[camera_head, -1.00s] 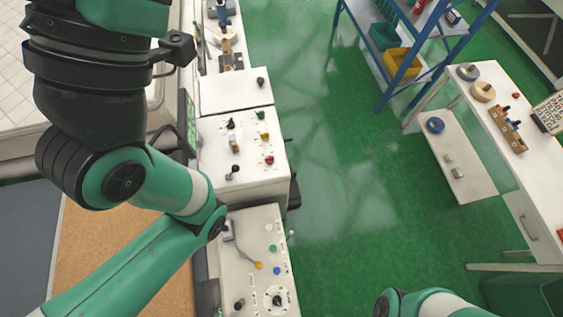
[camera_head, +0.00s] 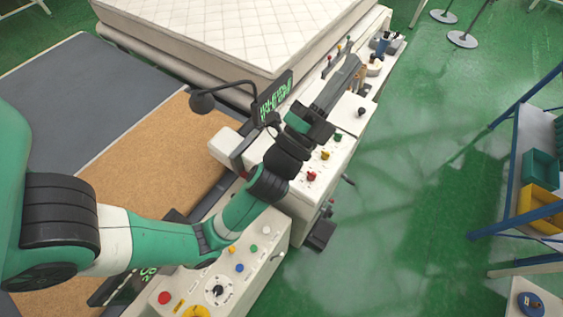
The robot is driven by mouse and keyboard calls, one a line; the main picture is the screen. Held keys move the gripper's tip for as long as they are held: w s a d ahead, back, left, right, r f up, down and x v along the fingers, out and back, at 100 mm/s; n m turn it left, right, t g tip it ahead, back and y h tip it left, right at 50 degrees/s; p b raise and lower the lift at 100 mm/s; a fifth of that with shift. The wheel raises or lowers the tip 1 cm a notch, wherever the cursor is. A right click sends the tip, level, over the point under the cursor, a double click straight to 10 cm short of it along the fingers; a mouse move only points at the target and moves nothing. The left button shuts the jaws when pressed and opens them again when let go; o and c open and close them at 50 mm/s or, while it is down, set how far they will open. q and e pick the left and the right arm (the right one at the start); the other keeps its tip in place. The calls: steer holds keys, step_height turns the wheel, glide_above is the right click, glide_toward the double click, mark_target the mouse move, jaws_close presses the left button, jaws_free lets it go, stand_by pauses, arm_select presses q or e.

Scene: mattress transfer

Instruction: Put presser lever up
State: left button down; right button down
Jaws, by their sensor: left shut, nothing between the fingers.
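My left arm reaches from the left over the white control consoles. Its grey gripper (camera_head: 348,75) points away over the far console and looks shut and empty. I cannot tell if it touches anything there. Below it the middle console (camera_head: 318,205) carries small levers with a red knob (camera_head: 311,176), a yellow knob (camera_head: 325,155) and a green knob (camera_head: 338,138). A black knob (camera_head: 361,111) stands on the block behind. I cannot tell which one is the presser lever. My arm hides part of the middle console. My right gripper is out of view.
A quilted mattress (camera_head: 240,30) lies on its bed at the back. A small display (camera_head: 272,98) and a dark lamp-like head (camera_head: 203,102) stand close to my left arm. The near console (camera_head: 250,270) has buttons and a dial. Green floor is free right of the consoles; a blue rack stands far right.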

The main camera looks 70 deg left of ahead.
arm_select(q)
steer(key=s+f+m+g+h+b, duration=0.1)
steer(key=s+f, duration=0.4)
steer(key=f, duration=0.9)
steer(key=s+a+f+m+g+b, duration=0.1)
steer(key=s+f+m+g+b, duration=0.3)
steer(key=f, duration=0.9)
steer(key=s+a+f+m+g+h+b, duration=0.1)
steer(key=s+f+m, duration=0.3)
steer(key=f, duration=1)
steer(key=shift+s+f+g+h+b, duration=0.3)
steer(key=shift+s+f+g+b, duration=0.05)
steer(key=shift+s+g+b, duration=0.5)
steer(key=shift+a, duration=0.1)
